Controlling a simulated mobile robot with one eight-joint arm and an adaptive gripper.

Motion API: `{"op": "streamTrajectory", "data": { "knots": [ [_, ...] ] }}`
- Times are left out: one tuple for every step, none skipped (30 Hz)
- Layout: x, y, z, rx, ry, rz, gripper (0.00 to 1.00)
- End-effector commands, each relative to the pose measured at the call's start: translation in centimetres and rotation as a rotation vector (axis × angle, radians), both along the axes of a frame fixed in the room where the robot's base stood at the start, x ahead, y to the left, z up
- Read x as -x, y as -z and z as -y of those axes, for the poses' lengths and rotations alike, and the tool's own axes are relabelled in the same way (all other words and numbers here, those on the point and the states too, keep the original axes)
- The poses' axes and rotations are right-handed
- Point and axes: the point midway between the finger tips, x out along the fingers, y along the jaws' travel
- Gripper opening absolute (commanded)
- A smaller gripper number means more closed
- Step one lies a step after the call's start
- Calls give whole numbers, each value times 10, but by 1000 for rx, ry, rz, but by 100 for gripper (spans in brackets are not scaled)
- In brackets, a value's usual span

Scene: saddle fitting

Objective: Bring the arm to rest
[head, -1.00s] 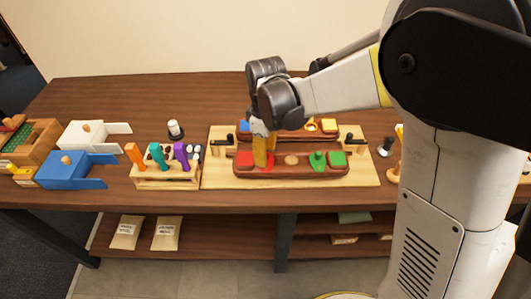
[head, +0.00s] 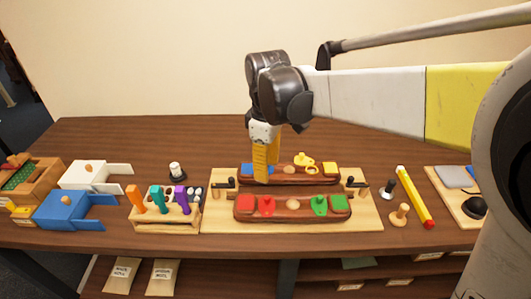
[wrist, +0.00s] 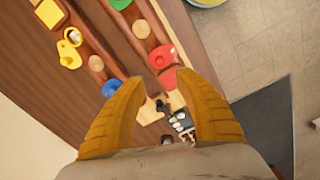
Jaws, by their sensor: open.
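My gripper (head: 262,162) hangs from my arm above the wooden board (head: 214,192), pointing down over the left end of the rear dark wooden bar. In the wrist view its two yellow fingers (wrist: 163,98) are spread apart with nothing between them. The front bar (head: 290,214) carries red and green pieces and is clear of the gripper. The rear bar (head: 315,182) carries a blue block, partly hidden behind the fingers, and yellow pieces.
A tool rack (head: 165,217) with orange, teal and purple handles stands left of the board. A blue box (head: 66,211) and a white box (head: 95,177) are farther left.

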Motion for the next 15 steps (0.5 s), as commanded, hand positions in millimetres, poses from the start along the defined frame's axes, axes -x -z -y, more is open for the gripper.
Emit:
{"op": "streamTrajectory", "data": {
  "knots": [
    [0,0,0,0,0,0,38],
    [0,0,0,0,0,0,38],
    [0,0,0,0,0,0,38],
    [0,0,0,0,1,0,38],
    [0,0,1,-1,4,1,38],
    [2,-2,3,-3,13,7,38],
    [3,-3,6,-4,27,13,38],
    [6,-6,10,-8,45,22,38],
    [10,-10,17,-14,80,40,38],
    [14,-13,23,-19,112,55,38],
    [19,-17,30,-28,151,75,38],
    [27,-22,41,-40,211,104,38],
    [33,-25,50,-51,260,128,38],
    [41,-29,59,-63,313,154,38],
    [50,-32,71,-81,385,189,38]
  ]
}}
